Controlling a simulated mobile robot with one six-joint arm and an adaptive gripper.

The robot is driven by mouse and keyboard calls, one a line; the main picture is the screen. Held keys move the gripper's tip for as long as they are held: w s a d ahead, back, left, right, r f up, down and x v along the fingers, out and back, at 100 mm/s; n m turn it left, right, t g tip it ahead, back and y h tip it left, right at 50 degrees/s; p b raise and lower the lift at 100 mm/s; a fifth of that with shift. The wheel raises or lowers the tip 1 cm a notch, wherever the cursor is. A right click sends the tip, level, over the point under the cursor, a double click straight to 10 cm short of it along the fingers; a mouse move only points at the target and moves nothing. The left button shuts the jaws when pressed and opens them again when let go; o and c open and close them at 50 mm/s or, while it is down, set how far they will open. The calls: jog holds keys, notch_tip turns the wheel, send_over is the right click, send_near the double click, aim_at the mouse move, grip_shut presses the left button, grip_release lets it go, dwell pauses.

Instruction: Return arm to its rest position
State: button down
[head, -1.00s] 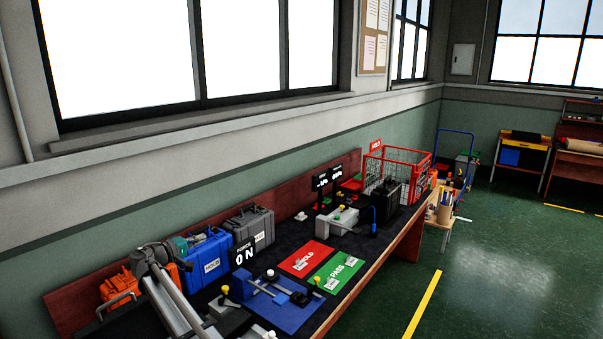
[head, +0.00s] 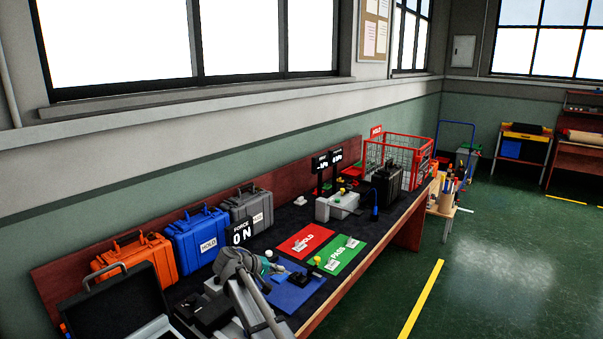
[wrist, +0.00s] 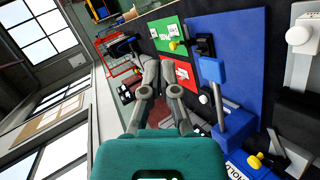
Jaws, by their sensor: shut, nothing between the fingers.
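My arm (head: 246,275) shows at the bottom middle of the head view, bent over the near part of the workbench, with its teal wrist part beside the blue mat (head: 296,293). My gripper (wrist: 160,76) is in the wrist view, its two grey fingers reaching out from the teal body, shut and empty. It is apart from the bench items. Beyond the fingers in the wrist view are the red HOLD card (wrist: 184,72) and the green PASS card (wrist: 166,32). In the head view, my fingertips are hard to make out.
Orange (head: 132,262), blue (head: 197,242) and grey (head: 249,211) cases line the wall behind the arm. A black open case (head: 113,299) is at lower left. A red wire basket (head: 400,158) stands at the far bench end. The green floor (head: 480,270) at right is clear.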

jog(key=s+d+f+m+g+y+b, duration=0.1)
jog(key=s+d+f+g+y+b, duration=0.1)
jog(key=s+d+f+b, duration=0.45)
jog(key=s+d+f+m+g+y+b, duration=0.15)
jog(key=s+d+f, duration=0.25)
jog(key=d+f, duration=0.55)
jog(key=s+d+f+m+g+y+b, duration=0.1)
jog(key=s+d+f+g+y+b, duration=0.2)
jog(key=s+f+b, duration=0.5)
jog(key=s+d+f+m+y+b, duration=0.2)
jog(key=s+d+f+y+b, duration=0.1)
jog(key=s+d+f+b, duration=0.45)
notch_tip(320, 180, up, 23)
jog(key=s+a+p, duration=0.1)
jog(key=a+p, duration=0.1)
jog(key=p, duration=2.3)
jog(key=shift+s+p, duration=0.15)
jog(key=shift+p, duration=0.2)
jog(key=shift+r, duration=0.1)
